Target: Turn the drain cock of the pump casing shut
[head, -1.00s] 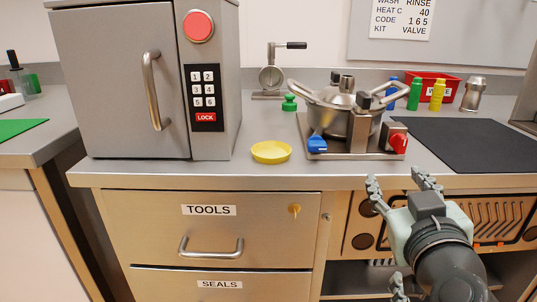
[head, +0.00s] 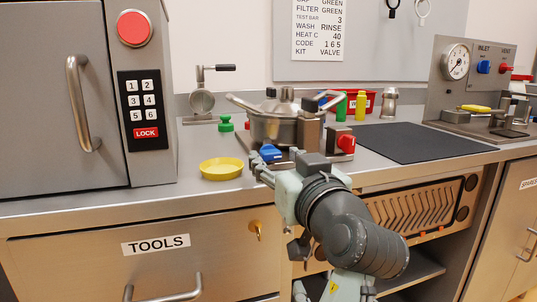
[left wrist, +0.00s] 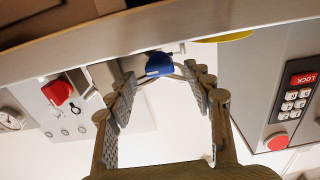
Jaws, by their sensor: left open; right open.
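The steel pump casing (head: 272,128) stands on a base on the counter. A blue-handled cock (head: 270,152) sits at its front left and a red knob (head: 346,144) at its front right. No label shows which is the drain cock. My left gripper (head: 268,172) is open just in front of the blue handle. In the left wrist view, the blue handle (left wrist: 159,64) lies between and just beyond the fingertips; contact cannot be told. My right gripper (head: 335,292) is open and partly cut off at the bottom edge, away from the casing.
A yellow dish (head: 222,169) and a green knobbed piece (head: 225,123) lie left of the casing. A keypad cabinet (head: 150,90) stands further left. A dark mat (head: 425,142) lies clear at right, before a gauge panel (head: 470,60). Below is the TOOLS drawer (head: 150,265).

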